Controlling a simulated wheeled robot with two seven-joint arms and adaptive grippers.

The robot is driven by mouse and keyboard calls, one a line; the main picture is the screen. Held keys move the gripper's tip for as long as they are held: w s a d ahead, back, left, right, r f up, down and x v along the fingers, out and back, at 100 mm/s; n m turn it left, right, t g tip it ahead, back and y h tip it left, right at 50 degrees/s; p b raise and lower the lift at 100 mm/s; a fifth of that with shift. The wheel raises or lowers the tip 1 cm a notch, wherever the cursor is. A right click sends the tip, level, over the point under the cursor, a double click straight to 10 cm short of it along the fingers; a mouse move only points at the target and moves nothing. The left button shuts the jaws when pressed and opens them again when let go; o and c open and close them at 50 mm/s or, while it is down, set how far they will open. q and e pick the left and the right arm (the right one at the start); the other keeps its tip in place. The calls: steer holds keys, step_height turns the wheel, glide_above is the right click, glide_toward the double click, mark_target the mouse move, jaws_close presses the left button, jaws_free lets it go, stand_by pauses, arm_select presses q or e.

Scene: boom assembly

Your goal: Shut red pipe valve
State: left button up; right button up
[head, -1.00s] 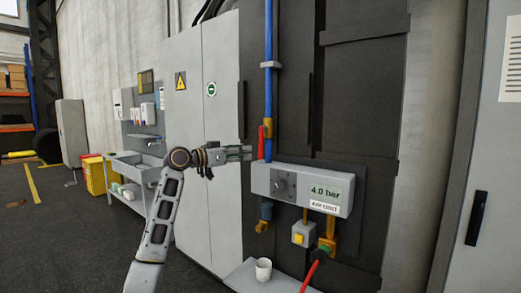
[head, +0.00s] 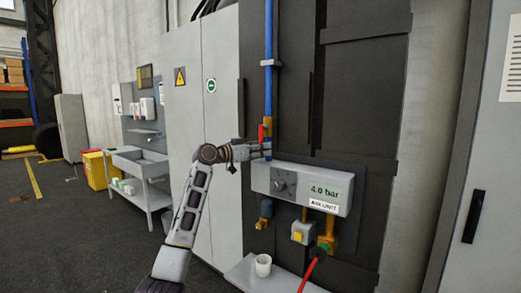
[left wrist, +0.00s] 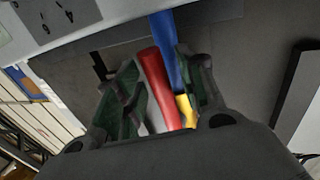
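The red valve handle (head: 261,132) stands upright along the blue pipe (head: 268,90), beside the brass valve body (head: 268,127) above the grey air unit. My left gripper (head: 260,149) is at the lower part of the handle and hides some of it. In the left wrist view, the two green-lined fingers of the gripper (left wrist: 161,80) are apart. The red handle (left wrist: 153,85) lies between them, with the blue pipe (left wrist: 166,50) and yellow valve part (left wrist: 186,110) close to the right finger. I cannot tell whether a finger touches the handle. My right gripper is not in view.
The grey air unit (head: 302,188) with a "4.0 bar" display sticks out just below my gripper. A white cup (head: 263,266) stands on a low shelf (head: 290,286). A grey cabinet (head: 200,110) is left of the dark panel (head: 355,100).

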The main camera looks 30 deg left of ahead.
arm_select(q)
jaws_close()
